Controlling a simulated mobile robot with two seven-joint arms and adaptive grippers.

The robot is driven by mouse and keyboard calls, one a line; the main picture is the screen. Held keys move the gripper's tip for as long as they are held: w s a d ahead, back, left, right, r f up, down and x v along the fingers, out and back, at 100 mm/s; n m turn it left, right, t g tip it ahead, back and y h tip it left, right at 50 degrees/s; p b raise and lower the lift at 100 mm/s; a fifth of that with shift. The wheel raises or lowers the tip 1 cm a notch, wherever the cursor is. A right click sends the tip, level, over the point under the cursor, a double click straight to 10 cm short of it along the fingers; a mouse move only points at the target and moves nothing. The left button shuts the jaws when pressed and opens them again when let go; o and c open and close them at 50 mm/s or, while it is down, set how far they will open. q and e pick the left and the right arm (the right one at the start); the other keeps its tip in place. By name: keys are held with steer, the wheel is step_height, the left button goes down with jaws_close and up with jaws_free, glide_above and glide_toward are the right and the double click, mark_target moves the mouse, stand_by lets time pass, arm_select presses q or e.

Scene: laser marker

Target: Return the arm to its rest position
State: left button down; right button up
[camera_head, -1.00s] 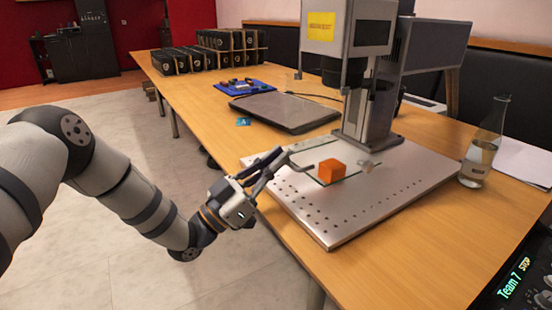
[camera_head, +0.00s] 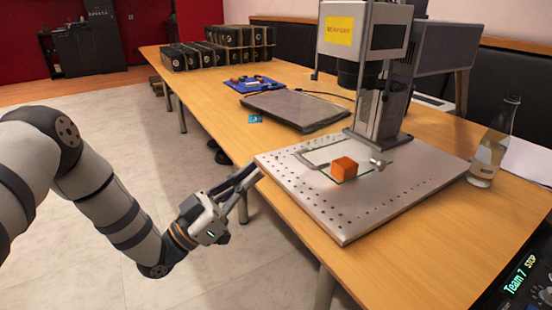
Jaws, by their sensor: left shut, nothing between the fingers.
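My left arm comes in from the left, and its gripper (camera_head: 250,174) is shut and empty. The fingertips are near the left edge of the marker's metal base plate (camera_head: 340,222), in front of the table edge in the picture. My right gripper is not in view.
The wooden table (camera_head: 425,262) holds a closed laptop (camera_head: 293,109), a blue tray (camera_head: 255,85) and a glass flask (camera_head: 490,150). Black boxes (camera_head: 215,52) stand at the far end. Open floor (camera_head: 110,130) lies left of the table.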

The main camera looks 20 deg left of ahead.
arm_select(q)
steer(key=s+d+f+n+g+y+p, duration=0.3)
steer(key=s+f+g+y, duration=0.2)
steer(key=s+f, duration=0.45)
steer(key=s+d+f+n+g+y+p, duration=0.3)
steer(key=s+f+g+y, duration=0.25)
steer(key=f, duration=0.65)
steer(key=s+a+g+y+p, duration=0.1)
steer(key=s+a+g, duration=0.1)
steer(key=s, duration=0.8)
steer(key=s+a+n+g+y, duration=0.1)
steer(key=s+g, duration=0.4)
steer(key=s, duration=0.5)
steer(key=s+a+n+g+y+p, duration=0.1)
steer(key=s+a+g+y, duration=0.1)
steer(key=s, duration=0.8)
steer(key=shift+s+a+f+g+p, duration=0.25)
steer(key=shift+a+g, duration=0.3)
steer(key=shift+g, duration=0.5)
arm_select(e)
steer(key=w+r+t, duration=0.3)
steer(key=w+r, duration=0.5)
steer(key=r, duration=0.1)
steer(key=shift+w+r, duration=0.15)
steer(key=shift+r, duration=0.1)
arm_select(q)
steer(key=shift+w, duration=0.15)
